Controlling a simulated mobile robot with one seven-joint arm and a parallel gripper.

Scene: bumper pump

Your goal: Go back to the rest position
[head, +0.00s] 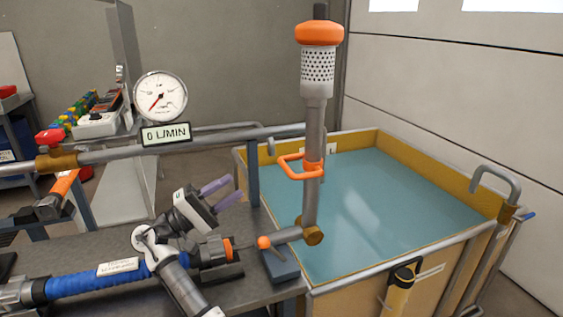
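My gripper (234,186) has two purple fingers and points up and to the right, above the grey bench (120,250). The fingers are apart with nothing between them, so it is open and empty. It is left of the upright grey pump pipe (311,150) and touches nothing that I can see. The pipe has an orange-capped perforated strainer (319,62) at its top and an orange handle (301,167) partway down. A small orange ball (263,242) is at the end of a short grey lever near the pipe's foot.
A yellow-edged tank of blue water (375,205) fills the right. A grey pipe crosses behind my gripper, with a red-handled valve (50,137), a round gauge (160,97) and a "0 L/MIN" display (166,134). A blue hose (95,281) lies on the bench.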

